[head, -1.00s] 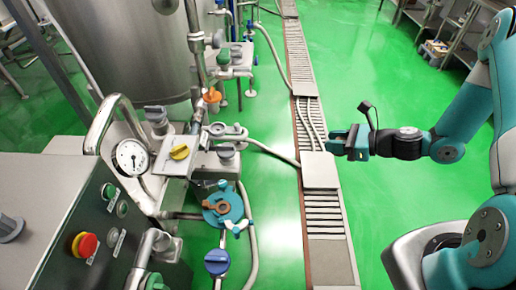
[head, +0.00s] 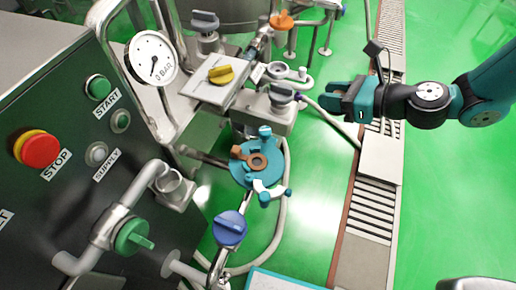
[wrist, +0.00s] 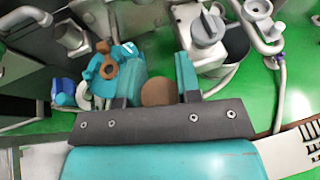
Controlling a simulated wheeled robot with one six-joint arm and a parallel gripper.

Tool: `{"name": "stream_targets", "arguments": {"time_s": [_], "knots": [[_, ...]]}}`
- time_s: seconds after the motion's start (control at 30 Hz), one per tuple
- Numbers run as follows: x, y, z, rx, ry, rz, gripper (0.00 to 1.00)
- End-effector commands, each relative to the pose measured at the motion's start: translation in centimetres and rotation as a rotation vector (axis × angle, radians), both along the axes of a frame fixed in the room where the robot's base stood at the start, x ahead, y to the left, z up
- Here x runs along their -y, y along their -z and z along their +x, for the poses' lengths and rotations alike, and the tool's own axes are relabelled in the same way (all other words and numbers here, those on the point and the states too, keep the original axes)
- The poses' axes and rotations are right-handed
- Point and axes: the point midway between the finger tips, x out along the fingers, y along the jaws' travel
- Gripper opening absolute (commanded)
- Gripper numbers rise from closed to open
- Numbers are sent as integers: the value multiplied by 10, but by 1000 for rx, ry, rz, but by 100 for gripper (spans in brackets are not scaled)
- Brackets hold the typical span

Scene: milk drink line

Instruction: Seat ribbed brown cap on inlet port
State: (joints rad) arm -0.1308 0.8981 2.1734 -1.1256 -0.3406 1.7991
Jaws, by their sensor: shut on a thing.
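My gripper (head: 340,97) is at the right of the head view, above the floor drain and to the right of the valve block. In the wrist view my gripper (wrist: 158,88) is shut on a round brown cap (wrist: 158,93), seen between the two teal fingers. Its ribs are too small to tell, and the fingers hide it in the head view. An open grey fitting (head: 288,73) stands beside the valve block in the head view. An open pipe end (head: 171,181) is on the panel side. I cannot tell which one is the inlet port. The cap is apart from both.
A teal round part with a brown ring (head: 257,162) sits below the valve block, with a blue valve (head: 229,228) under it. A yellow knob (head: 221,74), grey knobs and hoses crowd the middle. The control panel (head: 60,130) fills the left. Green floor is clear at right.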

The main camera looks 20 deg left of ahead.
Motion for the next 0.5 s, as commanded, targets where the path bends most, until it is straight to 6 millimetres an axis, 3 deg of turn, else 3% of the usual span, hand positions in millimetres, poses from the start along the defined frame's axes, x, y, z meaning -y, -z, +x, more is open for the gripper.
{"name": "stream_targets", "arguments": {"time_s": [0.03, 0.2, 0.33, 0.5], "knots": [[-29, 22, -15, 8, -41, 1, 1], [-99, 30, -62, 8, -123, 2, 1], [-131, 30, -92, 7, -165, 1, 1], [-148, 27, -112, 1, -190, 1, 1]]}}
